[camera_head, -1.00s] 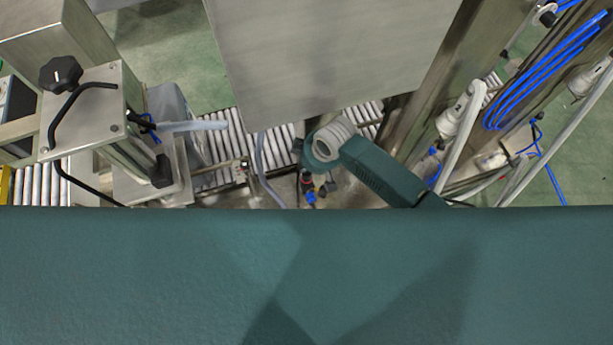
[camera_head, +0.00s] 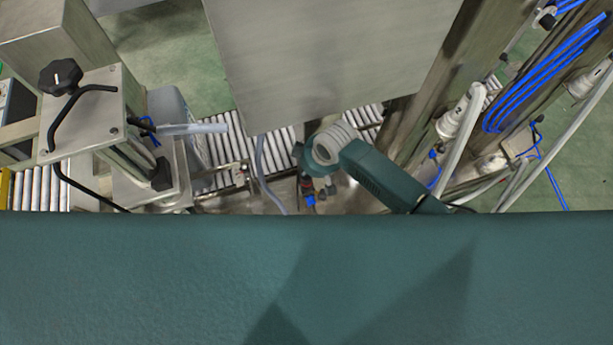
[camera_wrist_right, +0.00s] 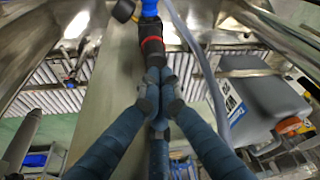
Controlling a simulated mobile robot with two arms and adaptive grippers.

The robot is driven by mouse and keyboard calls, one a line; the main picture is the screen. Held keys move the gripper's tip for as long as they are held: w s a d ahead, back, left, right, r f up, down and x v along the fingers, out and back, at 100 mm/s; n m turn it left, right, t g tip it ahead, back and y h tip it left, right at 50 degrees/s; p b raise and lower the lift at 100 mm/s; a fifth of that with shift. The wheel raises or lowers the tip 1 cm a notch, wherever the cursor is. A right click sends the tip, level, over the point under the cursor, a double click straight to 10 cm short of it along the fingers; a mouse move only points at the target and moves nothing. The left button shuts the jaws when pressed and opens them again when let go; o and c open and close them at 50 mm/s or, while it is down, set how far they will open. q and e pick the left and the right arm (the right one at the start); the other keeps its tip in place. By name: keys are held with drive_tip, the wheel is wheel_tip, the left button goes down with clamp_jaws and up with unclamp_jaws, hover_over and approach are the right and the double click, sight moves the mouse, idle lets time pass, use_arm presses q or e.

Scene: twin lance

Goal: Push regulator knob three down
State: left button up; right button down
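The regulator (camera_wrist_right: 152,45) shows in the right wrist view as a black body with a red ring, and blue and yellow parts beyond it. Its black knob end (camera_wrist_right: 155,61) faces my right gripper (camera_wrist_right: 160,90). That gripper's blue-grey fingers are drawn together, tips bunched at or just before the knob end; I cannot tell whether they touch. My right gripper's fingers are hidden there. No number is readable on the knob. My left gripper is out of view.
A steel panel (camera_head: 330,55) hangs close above my right wrist. A roller conveyor (camera_head: 228,135) runs behind. A steel post (camera_head: 455,75) and white hoses (camera_head: 462,135) stand right. A clamp unit with a black star knob (camera_head: 60,76) is left. A grey container (camera_wrist_right: 255,105) shows in the wrist view.

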drive_tip(key=shift+f+b, duration=0.7)
drive_tip(key=shift+f, duration=0.3)
idle(0.5)
wheel_tip(320, 180, up, 6)
drive_tip(key=p, duration=0.6)
drive_tip(key=shift+r+p, duration=0.1)
drive_tip(key=shift+p, duration=0.3)
drive_tip(key=shift+f, duration=0.2)
